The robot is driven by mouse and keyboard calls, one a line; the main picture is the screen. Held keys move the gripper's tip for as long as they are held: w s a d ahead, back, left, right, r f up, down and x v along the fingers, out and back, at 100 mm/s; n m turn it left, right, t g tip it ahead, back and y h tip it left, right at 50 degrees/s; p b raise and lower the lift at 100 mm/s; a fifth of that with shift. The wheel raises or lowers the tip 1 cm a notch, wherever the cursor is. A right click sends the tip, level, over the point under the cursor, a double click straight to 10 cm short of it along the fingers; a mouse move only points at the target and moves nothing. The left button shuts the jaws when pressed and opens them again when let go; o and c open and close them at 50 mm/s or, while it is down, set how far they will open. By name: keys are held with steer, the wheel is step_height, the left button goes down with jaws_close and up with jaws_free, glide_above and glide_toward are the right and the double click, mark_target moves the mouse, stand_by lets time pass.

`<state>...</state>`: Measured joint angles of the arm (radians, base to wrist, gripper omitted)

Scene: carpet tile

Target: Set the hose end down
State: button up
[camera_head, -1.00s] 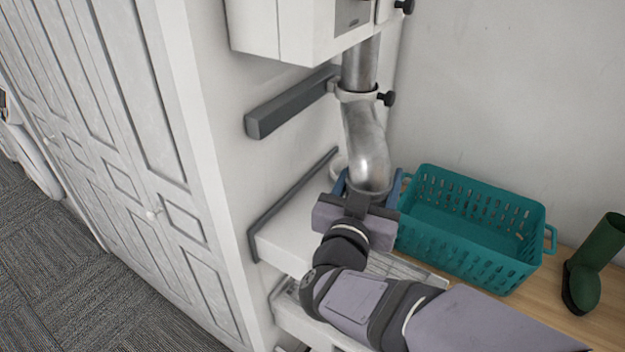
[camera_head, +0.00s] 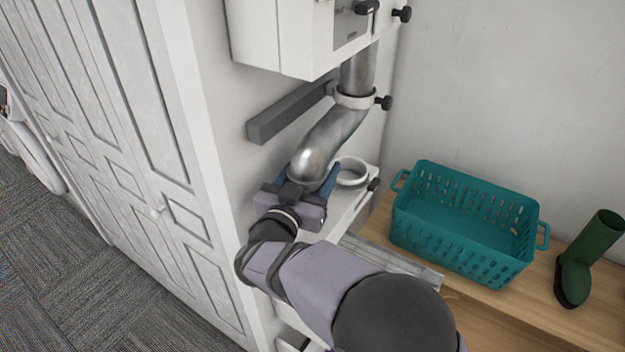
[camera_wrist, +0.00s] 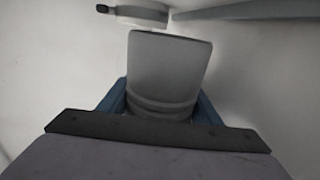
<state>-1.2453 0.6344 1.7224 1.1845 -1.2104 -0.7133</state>
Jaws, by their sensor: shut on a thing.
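The silver hose (camera_head: 335,130) hangs from a clamp ring (camera_head: 355,97) under a white wall box and bends down to the left. My gripper (camera_head: 303,180) is shut on its lower end, with a blue finger on each side. In the wrist view the grey hose (camera_wrist: 168,75) stands between the blue fingers of my gripper (camera_wrist: 160,108). The hose end is left of an open white ring (camera_head: 351,173) on a white ledge and apart from it. The mouth of the hose is hidden by my gripper.
A teal basket (camera_head: 465,225) and a green boot (camera_head: 587,262) stand on a wooden bench (camera_head: 525,300) to the right. A dark grey bar (camera_head: 290,112) juts from the wall behind the hose. A white cabinet (camera_head: 165,150) stands close on the left.

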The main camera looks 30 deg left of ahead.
steer(key=shift+f+p, duration=0.4)
steer(key=shift+f, duration=1.2)
steer(key=shift+a+f, duration=0.1)
steer(key=shift+a, duration=0.05)
steer(key=shift+f, duration=0.2)
steer(key=shift+f, duration=0.2)
steer(key=o, duration=1.2)
steer(key=shift+c, duration=0.2)
steer(key=shift+r, duration=0.1)
